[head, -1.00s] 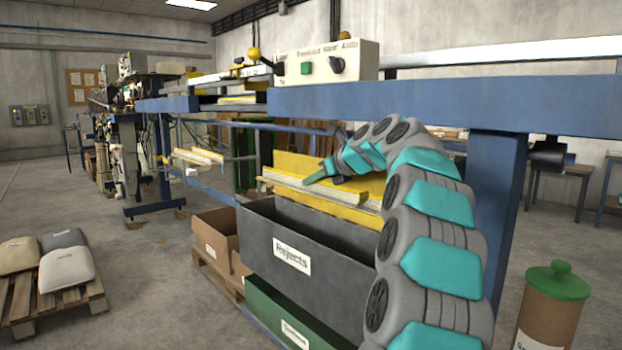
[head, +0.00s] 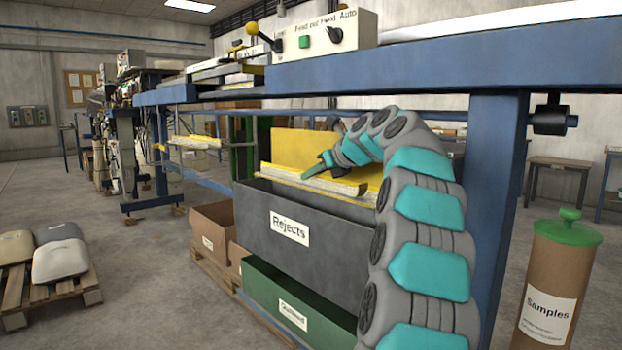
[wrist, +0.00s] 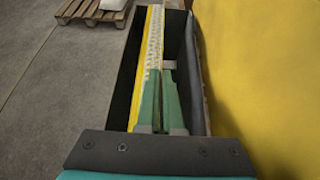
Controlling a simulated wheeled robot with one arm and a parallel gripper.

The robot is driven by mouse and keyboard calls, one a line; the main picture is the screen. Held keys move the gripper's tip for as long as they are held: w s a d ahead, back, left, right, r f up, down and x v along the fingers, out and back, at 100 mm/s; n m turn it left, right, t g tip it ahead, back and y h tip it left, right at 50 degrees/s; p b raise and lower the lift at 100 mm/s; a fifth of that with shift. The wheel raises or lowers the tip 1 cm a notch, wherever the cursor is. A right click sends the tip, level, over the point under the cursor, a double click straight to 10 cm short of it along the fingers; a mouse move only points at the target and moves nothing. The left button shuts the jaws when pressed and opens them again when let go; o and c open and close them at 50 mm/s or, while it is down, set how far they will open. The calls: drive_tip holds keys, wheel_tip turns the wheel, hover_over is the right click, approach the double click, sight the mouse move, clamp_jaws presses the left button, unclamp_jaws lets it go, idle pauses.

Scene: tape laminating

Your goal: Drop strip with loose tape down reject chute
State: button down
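The strip (head: 325,184), yellow and pale with a rough whitish face, lies level over the mouth of the dark grey Rejects chute (head: 262,222). My gripper (head: 312,172) has its green fingers on the strip's upper side. In the wrist view, the fingers (wrist: 159,105) are close together on the strip (wrist: 153,45), which runs ahead between the dark chute walls (wrist: 125,75). A yellow back plate (head: 308,148) rises behind the chute. Any loose tape is too small to make out.
A green bin (head: 285,298) stands below the chute, with cardboard boxes (head: 212,226) to its left. A blue machine frame (head: 497,190) stands behind my arm. A Samples drum (head: 556,275) is at the right. A pallet with sacks (head: 50,270) is at the left.

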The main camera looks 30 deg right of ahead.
drive_tip(key=shift+f, duration=0.4)
drive_tip(key=c, duration=1)
unclamp_jaws()
drive_tip(key=shift+r, duration=0.15)
drive_tip(key=v, duration=0.7)
drive_tip(key=shift+s+d+r+p, duration=0.1)
drive_tip(key=shift+s+p, duration=0.25)
drive_tip(key=shift+s, duration=0.05)
